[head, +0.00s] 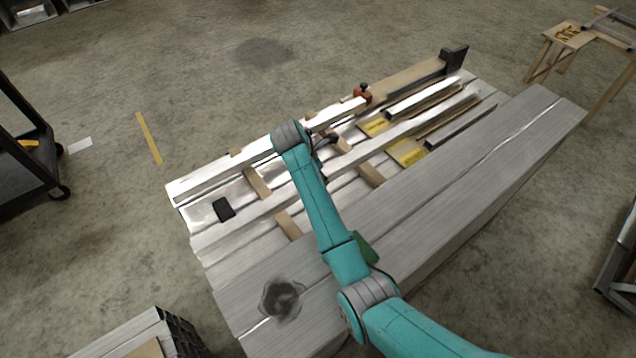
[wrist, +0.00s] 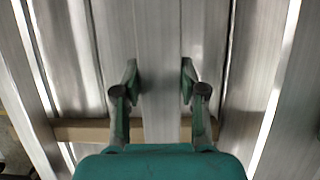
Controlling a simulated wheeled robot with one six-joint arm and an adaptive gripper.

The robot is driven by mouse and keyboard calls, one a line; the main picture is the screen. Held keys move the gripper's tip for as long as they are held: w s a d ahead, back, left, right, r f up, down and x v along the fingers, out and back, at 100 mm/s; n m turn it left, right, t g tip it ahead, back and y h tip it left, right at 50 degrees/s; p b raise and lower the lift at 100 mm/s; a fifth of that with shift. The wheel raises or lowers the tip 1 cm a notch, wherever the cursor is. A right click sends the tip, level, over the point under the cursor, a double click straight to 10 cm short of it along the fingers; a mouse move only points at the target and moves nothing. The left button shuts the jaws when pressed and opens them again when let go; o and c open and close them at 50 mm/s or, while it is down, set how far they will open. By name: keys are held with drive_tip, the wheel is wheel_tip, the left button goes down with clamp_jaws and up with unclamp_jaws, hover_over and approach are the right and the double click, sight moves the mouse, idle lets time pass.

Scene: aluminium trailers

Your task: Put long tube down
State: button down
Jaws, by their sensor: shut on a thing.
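The long tube (head: 400,130) is a silvery square aluminium profile lying lengthwise along the workbench stack, over wooden spacers. In the wrist view the tube (wrist: 158,50) runs top to bottom between my fingers. My gripper (wrist: 159,80) is shut on it, one finger on each side. In the head view my gripper (head: 322,158) is mostly hidden behind my arm. A wooden spacer (wrist: 85,130) crosses beneath the tube; I cannot tell whether the tube touches it.
Other wooden spacers (head: 257,183), yellow cards (head: 407,153), a red clamp (head: 362,93) and a black block (head: 223,208) lie around the tube. Parallel profiles (wrist: 258,60) lie close on both sides. A wooden trestle (head: 570,38) stands back right; a black cart (head: 25,150) stands left.

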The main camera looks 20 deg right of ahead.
drive_tip(key=shift+d+f, duration=0.1)
drive_tip(key=shift+f, duration=1.7)
drive_tip(key=shift+f, duration=0.6)
drive_tip(key=c, duration=0.7)
unclamp_jaws()
drive_tip(key=shift+f, duration=0.1)
drive_tip(key=shift+o, duration=0.2)
drive_tip(key=shift+r, duration=0.35)
drive_tip(key=v, duration=1.2)
drive_tip(key=shift+r, duration=0.35)
drive_tip(key=shift+d+f, duration=0.1)
